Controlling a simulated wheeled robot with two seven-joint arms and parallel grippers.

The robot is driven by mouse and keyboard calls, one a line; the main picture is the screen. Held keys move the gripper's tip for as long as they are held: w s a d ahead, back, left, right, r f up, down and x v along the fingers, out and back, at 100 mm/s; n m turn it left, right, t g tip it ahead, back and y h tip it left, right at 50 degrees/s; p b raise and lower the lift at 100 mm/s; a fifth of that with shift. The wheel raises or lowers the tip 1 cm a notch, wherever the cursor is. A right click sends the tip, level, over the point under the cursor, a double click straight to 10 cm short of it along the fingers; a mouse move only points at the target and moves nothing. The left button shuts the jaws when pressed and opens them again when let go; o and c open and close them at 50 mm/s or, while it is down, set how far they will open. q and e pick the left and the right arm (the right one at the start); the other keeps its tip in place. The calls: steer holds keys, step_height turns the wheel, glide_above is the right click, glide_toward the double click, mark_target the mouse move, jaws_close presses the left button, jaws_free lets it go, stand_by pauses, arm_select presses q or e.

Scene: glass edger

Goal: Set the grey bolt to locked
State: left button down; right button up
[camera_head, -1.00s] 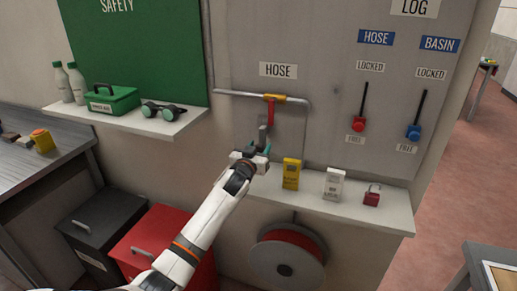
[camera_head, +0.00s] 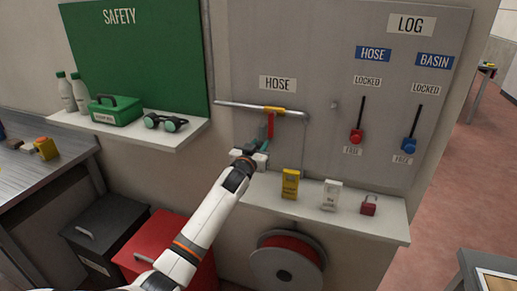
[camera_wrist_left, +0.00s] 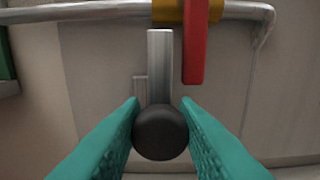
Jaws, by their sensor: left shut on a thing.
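The grey bolt (camera_wrist_left: 159,68) is a grey bar on the panel in the left wrist view, with a dark round knob (camera_wrist_left: 160,132) at its near end. My left gripper (camera_wrist_left: 160,115) has its teal fingers on either side of the knob, shut on it. In the head view my left gripper (camera_head: 256,151) is at the panel below the red valve handle (camera_head: 270,125) and hides most of the bolt. The red handle hangs from a yellow valve body (camera_head: 273,111) on a pipe under the HOSE label (camera_head: 277,84). My right gripper is not in view.
A shelf (camera_head: 385,228) below holds a yellow item (camera_head: 290,184), a white item (camera_head: 331,195) and a red padlock (camera_head: 369,205). Red (camera_head: 356,136) and blue (camera_head: 409,144) sliders sit right, at their FREE ends. A hose reel (camera_head: 285,264) is beneath.

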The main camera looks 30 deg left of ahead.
arm_select(q)
steer(key=shift+r, duration=0.25)
steer(key=c, duration=1.2)
jaws_free()
steer(key=shift+o, duration=0.2)
steer(key=shift+s+d+f+b, duration=0.1)
steer(key=shift+s+f+b, duration=0.15)
steer(key=shift+s, duration=0.2)
steer(key=b+v, duration=0.2)
steer(key=v, duration=0.9)
steer(key=shift+r, duration=0.2)
